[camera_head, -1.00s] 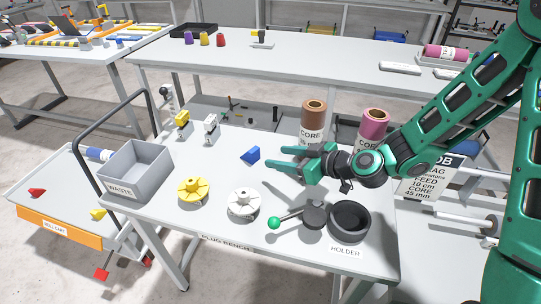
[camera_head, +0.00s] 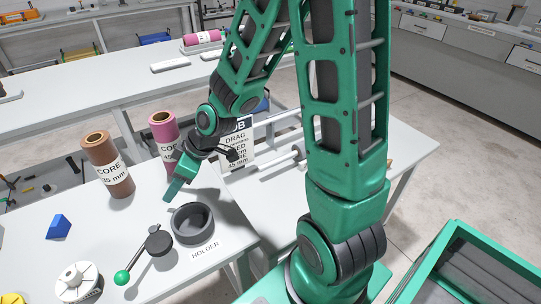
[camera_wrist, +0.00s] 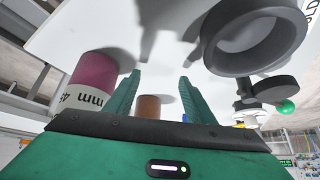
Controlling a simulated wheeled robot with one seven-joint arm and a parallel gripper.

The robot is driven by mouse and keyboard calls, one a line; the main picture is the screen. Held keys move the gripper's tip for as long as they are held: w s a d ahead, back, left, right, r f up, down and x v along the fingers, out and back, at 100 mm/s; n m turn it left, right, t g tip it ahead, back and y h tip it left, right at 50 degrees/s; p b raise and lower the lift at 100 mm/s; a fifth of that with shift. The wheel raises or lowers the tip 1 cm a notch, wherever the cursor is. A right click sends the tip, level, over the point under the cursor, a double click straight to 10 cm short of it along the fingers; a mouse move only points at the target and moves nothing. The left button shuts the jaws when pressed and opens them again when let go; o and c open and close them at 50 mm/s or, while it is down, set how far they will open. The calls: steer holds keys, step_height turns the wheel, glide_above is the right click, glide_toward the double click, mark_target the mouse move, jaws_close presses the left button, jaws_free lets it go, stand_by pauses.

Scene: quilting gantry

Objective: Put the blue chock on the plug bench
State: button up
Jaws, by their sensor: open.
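The blue chock (camera_head: 58,226), a small wedge, lies on the white plug bench (camera_head: 98,228) at the left in the head view. Nothing touches it. A small blue patch (camera_wrist: 185,118) beside a finger in the wrist view may be the chock. My gripper (camera_head: 174,192) is over the bench to the right of the chock, beside the pink core roll and the black holder ring. Its two green fingers (camera_wrist: 157,78) are apart with nothing held between them in the wrist view.
A brown core roll (camera_head: 108,165) and a pink core roll (camera_head: 165,138) stand at the bench's back. The holder ring (camera_head: 193,222), a green-knobbed lever (camera_head: 140,256) and a white flanged plug (camera_head: 78,282) are nearer the front. A green-rimmed bin (camera_head: 470,265) is at lower right.

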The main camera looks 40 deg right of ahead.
steer(key=s+d+m+h, duration=0.1)
steer(key=d, duration=0.2)
steer(key=s+d+r+m+h, duration=0.1)
steer(key=d, duration=0.2)
steer(key=s+d+r+m, duration=0.1)
steer(key=d, duration=0.2)
steer(key=shift+s+d+r+g+h, duration=0.2)
steer(key=shift+d+r+g+h, duration=0.05)
steer(key=shift+d+g+h, duration=0.15)
steer(key=s+d+r+m+g+h, duration=0.1)
steer(key=s+d+r+m, duration=0.3)
steer(key=s, duration=0.7)
steer(key=s+d+r+m+g+h, duration=0.1)
steer(key=s+d+r+m+g, duration=0.1)
steer(key=s+d+r+m, duration=0.3)
steer(key=s+d+m, duration=0.3)
steer(key=s+d, duration=0.3)
steer(key=shift+d+m+g, duration=0.25)
steer(key=shift+m+g, duration=0.05)
steer(key=shift+g, duration=0.1)
steer(key=shift+w+f, duration=0.25)
steer(key=shift+w, duration=0.4)
steer(key=c, duration=0.4)
steer(key=shift+s, duration=0.1)
steer(key=shift+c, duration=0.3)
